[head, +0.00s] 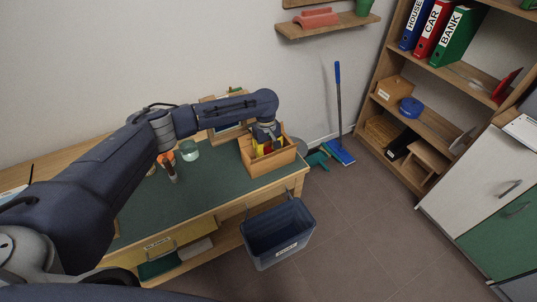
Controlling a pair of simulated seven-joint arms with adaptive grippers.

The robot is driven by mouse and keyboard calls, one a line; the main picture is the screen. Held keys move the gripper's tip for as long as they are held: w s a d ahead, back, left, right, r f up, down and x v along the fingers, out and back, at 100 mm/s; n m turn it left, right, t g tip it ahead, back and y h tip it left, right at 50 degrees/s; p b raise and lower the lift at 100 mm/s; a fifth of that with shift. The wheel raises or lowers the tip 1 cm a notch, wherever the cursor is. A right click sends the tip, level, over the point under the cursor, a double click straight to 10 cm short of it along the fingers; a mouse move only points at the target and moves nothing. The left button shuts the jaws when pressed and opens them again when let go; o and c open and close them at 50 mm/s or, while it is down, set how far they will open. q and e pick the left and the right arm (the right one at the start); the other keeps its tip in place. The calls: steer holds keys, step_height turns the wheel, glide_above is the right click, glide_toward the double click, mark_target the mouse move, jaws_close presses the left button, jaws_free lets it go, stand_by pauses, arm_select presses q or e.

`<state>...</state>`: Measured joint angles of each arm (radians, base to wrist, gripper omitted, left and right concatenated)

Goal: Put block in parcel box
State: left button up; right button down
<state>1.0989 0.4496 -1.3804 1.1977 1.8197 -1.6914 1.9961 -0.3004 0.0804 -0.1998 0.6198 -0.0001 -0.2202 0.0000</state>
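A wooden box (275,160) with open top stands at the right end of the green-topped desk. Yellow and red items (261,149) show inside it; I cannot tell whether one is the block. My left gripper (266,138) points down at the box's opening from above. Its fingertips are partly hidden by the box and the items, and I cannot tell whether they hold anything. A small tan box with a label (391,90) sits on the bookcase shelf; its label is too small to read. My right gripper is out of view.
A glass jar (189,151) and an orange-topped tool (169,169) stand left on the desk. The desk's green middle (200,185) is clear. A blue broom (338,110) leans on the wall.

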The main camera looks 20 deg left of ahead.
mark_target(267, 151)
arm_select(q)
steer(key=shift+f, duration=0.35)
steer(key=o, duration=1.2)
steer(key=shift+r, duration=0.1)
step_height(267, 151, up, 13)
steer(key=w, duration=0.1)
steer(key=shift+a, duration=0.45)
